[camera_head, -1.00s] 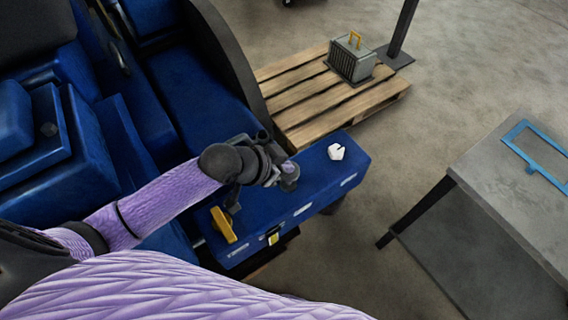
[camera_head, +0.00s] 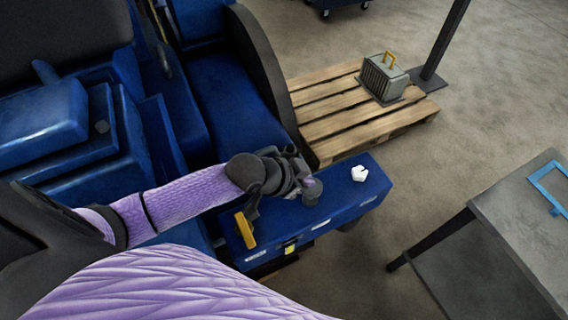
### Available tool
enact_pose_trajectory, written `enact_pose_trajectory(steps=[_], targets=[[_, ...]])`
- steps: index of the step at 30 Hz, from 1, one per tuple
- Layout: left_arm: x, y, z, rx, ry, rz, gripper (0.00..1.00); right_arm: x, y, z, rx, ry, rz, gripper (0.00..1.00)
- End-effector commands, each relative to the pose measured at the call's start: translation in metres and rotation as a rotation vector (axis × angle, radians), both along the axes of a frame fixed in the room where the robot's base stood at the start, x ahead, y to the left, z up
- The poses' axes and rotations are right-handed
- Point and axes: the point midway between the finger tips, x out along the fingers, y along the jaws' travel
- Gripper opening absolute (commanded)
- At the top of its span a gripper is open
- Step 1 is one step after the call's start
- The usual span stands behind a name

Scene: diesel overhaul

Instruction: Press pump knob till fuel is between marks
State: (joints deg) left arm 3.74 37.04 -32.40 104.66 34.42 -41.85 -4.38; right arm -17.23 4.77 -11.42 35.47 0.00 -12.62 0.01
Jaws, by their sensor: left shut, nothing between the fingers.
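A long blue box (camera_head: 340,205) stands beside the blue engine in the middle of the view. My left gripper (camera_head: 304,184) is over its top, shut and empty. A round grey knob-like part (camera_head: 312,192) shows right at the fingertips. I cannot tell whether the fingers touch it or how far down it is. A small yellow gauge window (camera_head: 290,248) is on the box's front face, too small to read a fuel level or marks. My right gripper is not in view.
On the box, a yellow lever (camera_head: 245,230) stands left of my gripper and a white knob (camera_head: 359,173) right of it. A wooden pallet (camera_head: 335,125) holds a grey crate-like unit (camera_head: 384,80) behind. A grey table (camera_head: 515,215) with a blue frame (camera_head: 550,185) stands right.

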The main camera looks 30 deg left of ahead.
Motion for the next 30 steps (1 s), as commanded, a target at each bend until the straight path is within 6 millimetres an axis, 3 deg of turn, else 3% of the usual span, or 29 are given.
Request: enact_pose_trajectory(steps=[6, 12, 30], targets=[[-0.031, 0.022, 0.035, 0.003, 0.002, -0.003, 0.0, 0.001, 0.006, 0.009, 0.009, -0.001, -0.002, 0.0], [-0.046, 0.033, 0.054, 0.001, 0.0, -0.002, 0.0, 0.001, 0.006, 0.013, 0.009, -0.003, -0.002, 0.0], [-0.048, 0.035, 0.058, -0.001, -0.002, -0.001, 0.0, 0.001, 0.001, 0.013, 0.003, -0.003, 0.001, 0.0]])
